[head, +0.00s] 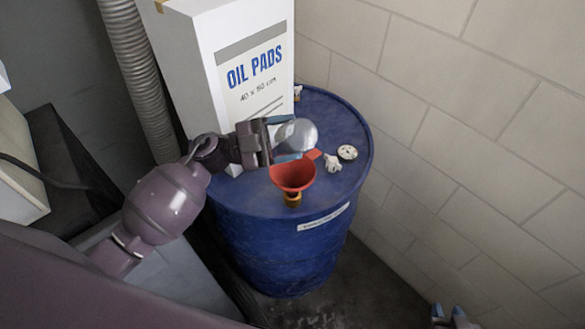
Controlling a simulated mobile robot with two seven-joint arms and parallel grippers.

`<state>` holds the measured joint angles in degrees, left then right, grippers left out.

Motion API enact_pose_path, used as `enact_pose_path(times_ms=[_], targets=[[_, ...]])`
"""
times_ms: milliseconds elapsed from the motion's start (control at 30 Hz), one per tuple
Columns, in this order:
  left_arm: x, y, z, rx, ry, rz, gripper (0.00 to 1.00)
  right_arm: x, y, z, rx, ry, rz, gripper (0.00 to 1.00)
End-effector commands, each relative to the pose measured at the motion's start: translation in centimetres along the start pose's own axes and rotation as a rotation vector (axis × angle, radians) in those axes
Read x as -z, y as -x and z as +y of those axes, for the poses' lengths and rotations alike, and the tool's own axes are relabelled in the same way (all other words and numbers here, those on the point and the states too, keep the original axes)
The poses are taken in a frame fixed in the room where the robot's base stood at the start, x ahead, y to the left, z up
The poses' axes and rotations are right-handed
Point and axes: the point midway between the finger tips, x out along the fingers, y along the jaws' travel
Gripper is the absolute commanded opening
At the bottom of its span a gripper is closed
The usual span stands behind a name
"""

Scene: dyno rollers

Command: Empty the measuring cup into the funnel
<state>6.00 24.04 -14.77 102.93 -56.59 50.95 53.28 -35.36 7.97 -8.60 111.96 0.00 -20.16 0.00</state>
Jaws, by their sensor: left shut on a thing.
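My left gripper (282,138) is shut on the clear measuring cup (301,134), held above the drum top just behind the funnel. The cup looks tipped over; its contents cannot be made out. The red funnel (293,178) stands upright in a brass fitting (293,199) near the front edge of the blue drum (280,245). A red tab sticks out at the funnel's back right, close below the cup.
A white oil pads box (215,60) stands on the back left of the drum. A crumpled white rag (332,163) and a pale round cap (347,152) lie right of the funnel. A block wall (460,130) is close on the right. A ribbed hose (140,75) runs left of the box.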

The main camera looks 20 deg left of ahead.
Motion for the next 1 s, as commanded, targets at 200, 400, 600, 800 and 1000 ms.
enact_pose_path(times_ms=[200,400,600,800,1000], targets=[[-0.05,0.07,-0.48,0.027,0.066,0.009,0.42,0.01,-0.01,0.0,0.0,0.0,0.001,0.34],[-0.06,0.07,-0.46,0.027,0.064,0.009,0.42,0.0,-0.02,0.0,0.0,0.0,0.001,0.34],[-0.07,0.08,-0.46,0.026,0.063,0.008,0.42,-0.02,-0.02,0.0,0.0,0.0,0.001,0.34],[-0.07,0.08,-0.46,0.026,0.064,0.008,0.42,-0.03,-0.01,0.0,0.0,0.0,0.0,0.34],[-0.04,0.06,-0.42,0.024,0.058,0.008,0.42,-0.05,-0.01,0.01,0.0,0.001,0.0,0.34]])
